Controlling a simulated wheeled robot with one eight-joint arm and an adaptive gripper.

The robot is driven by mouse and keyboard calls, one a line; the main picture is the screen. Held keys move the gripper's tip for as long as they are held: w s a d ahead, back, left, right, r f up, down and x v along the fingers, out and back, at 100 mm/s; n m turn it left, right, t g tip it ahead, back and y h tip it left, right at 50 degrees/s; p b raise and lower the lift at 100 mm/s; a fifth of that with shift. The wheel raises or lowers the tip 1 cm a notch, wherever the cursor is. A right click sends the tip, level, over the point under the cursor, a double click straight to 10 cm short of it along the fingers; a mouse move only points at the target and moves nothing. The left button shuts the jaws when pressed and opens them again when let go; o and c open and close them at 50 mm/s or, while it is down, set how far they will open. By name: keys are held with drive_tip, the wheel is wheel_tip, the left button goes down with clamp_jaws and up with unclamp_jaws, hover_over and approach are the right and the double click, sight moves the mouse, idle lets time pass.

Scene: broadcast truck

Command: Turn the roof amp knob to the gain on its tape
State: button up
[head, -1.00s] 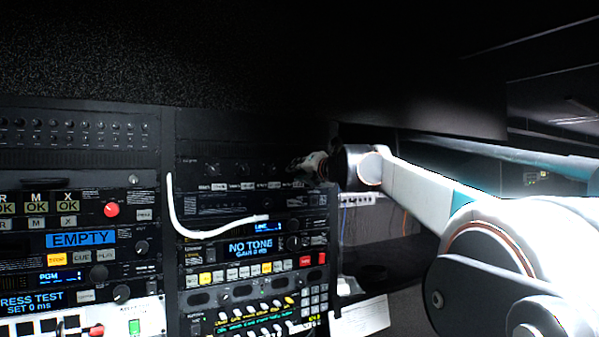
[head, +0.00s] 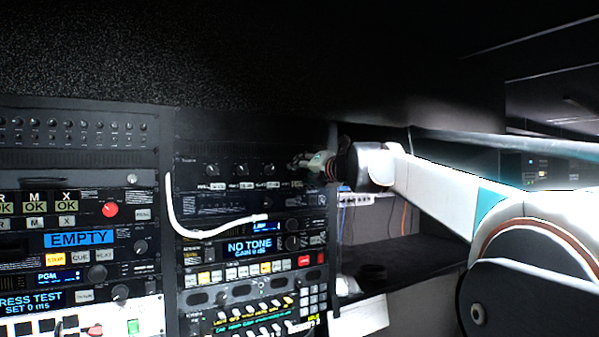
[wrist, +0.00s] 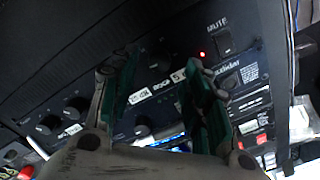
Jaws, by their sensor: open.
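The amp panel (head: 225,170) is a dark rack unit near the top of the right rack, with several black knobs in a row and white tape labels (head: 246,185) below them. My gripper (head: 308,161) is at the panel's right end, open. In the wrist view my open gripper (wrist: 158,70) points at the panel, with a dark knob (wrist: 160,60) seen between its fingertips; I cannot tell whether they touch it. Tape labels (wrist: 178,76) lie close by, too small to read surely. More knobs (wrist: 77,105) sit to the left. A red light and a MUTE switch (wrist: 222,38) are to the right.
A white cable (head: 190,232) hangs across the units below. Another rack (head: 75,180) with buttons and screens stands to the left. A dark shelf (head: 400,262) lies at the right, below my arm.

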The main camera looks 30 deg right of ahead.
drive_tip(key=shift+s, duration=1.95)
